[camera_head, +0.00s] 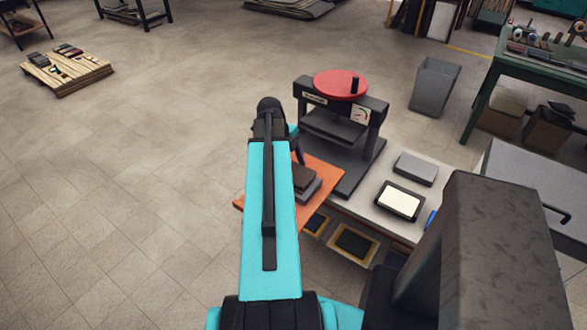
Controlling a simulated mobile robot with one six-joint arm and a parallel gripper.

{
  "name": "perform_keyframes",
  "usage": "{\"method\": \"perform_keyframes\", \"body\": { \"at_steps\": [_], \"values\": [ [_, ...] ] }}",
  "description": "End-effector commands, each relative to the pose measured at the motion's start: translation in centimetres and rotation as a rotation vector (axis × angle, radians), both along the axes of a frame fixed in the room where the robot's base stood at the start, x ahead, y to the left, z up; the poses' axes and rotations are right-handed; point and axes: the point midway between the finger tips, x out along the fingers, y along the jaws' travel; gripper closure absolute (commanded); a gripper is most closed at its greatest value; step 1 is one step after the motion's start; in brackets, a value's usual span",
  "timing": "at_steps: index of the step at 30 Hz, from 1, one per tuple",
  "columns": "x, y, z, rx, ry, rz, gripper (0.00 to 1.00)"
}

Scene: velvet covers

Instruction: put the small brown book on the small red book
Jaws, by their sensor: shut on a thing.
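My gripper (300,151) shows only as a dark part past the right side of my teal arm. Its fingertips are mostly hidden behind the arm. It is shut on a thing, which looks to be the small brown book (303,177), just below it. The brown book shows its dark brown cover above a grey block or book (309,191) on the orange board (325,172). I cannot tell whether the two touch. I cannot make out the small red book; my arm covers part of the board.
A black press (345,120) with a red wheel stands behind the board. On the grey table (366,212) to the right are a grey box (415,168) and a black-framed white pad (399,201). A grey bin (434,87) stands behind.

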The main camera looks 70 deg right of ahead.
Motion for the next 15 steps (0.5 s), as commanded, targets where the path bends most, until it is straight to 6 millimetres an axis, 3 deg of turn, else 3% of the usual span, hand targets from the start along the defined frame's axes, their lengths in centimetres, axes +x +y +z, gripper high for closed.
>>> {"method": "perform_keyframes", "body": {
  "at_steps": [15],
  "values": [
    [0.03, 0.01, -0.78, 0.002, -0.003, 0.0, 0.56]
  ]
}}
